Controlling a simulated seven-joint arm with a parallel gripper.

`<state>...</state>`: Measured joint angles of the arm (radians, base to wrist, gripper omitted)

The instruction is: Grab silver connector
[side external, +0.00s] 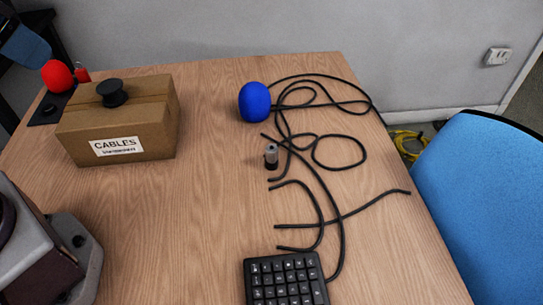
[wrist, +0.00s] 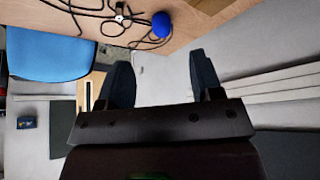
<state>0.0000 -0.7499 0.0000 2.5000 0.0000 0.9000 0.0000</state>
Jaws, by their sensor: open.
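The silver connector (side external: 271,155) is a small grey cylinder with a dark base, standing on the wooden table among black cables. It also shows small at the top of the wrist view (wrist: 120,14). My gripper (wrist: 160,78) is open and empty in the wrist view, with its two dark fingers spread apart. The gripper is well away from the connector. It cannot be made out in the side external view, where only part of my arm shows at the lower left.
Black cables (side external: 337,218) lie around the connector. A blue foam ball (side external: 254,102) sits behind it, and a black keypad (side external: 286,280) lies in front. A cardboard box labelled CABLES (side external: 118,128) stands at left. The table (side external: 205,215) between is clear. A blue chair (side external: 478,190) stands at right.

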